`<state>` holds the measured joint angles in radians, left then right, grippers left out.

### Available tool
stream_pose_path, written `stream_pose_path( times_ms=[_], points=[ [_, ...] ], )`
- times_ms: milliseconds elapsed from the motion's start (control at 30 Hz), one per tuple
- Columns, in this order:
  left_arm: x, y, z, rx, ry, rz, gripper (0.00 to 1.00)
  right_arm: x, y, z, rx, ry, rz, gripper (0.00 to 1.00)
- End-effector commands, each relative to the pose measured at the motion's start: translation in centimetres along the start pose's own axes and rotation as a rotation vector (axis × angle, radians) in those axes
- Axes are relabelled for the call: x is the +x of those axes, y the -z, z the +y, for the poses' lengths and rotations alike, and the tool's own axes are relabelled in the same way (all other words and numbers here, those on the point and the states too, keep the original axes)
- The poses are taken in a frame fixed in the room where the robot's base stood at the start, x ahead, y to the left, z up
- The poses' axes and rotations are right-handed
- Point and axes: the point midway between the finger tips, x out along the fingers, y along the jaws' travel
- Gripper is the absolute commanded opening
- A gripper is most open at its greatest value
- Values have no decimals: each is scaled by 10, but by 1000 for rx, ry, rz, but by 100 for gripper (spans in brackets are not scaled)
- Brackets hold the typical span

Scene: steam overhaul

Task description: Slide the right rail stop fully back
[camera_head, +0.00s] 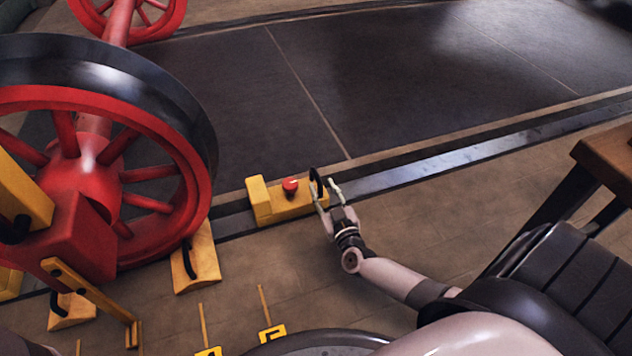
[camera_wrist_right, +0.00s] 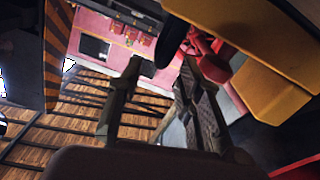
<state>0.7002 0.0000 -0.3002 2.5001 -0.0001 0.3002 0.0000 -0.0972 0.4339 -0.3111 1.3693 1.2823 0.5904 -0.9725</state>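The rail stop (camera_head: 288,203) is a yellow block on the rail, right of the large red wheel in the head view. It has a red knob (camera_head: 290,186) on top and a dark curved handle (camera_head: 315,181) at its right end. My right gripper (camera_head: 327,186) is at this handle, its fingers apart. In the right wrist view the two fingers (camera_wrist_right: 160,64) are spread, with the dark handle (camera_wrist_right: 168,45) near the tips between them. Contact cannot be told. The yellow block (camera_wrist_right: 265,55) fills the upper right there. My left gripper is not in view.
The red wheel (camera_head: 70,155) with a dark rim stands left of the stop. Yellow chocks (camera_head: 206,262) with black handles sit by it. The rail (camera_head: 450,160) runs clear to the right. A brown wooden bench (camera_head: 608,155) stands at the right edge.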

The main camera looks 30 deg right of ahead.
Motion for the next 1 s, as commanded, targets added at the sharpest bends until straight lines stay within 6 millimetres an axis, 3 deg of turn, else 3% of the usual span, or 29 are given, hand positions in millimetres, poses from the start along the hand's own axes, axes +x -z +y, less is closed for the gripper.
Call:
stream_pose_path(
  times_ms=[33,200,400,767,1000],
  points=[
    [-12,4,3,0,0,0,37,13,-4,-1,0,-1,5,33],
    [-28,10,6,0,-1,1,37,43,-4,-1,-1,0,3,33],
    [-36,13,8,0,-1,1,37,62,-2,0,-1,-1,0,33],
    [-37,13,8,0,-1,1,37,66,0,0,-1,-1,0,32],
    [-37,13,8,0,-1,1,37,66,0,0,-1,-1,0,16]
  ],
)
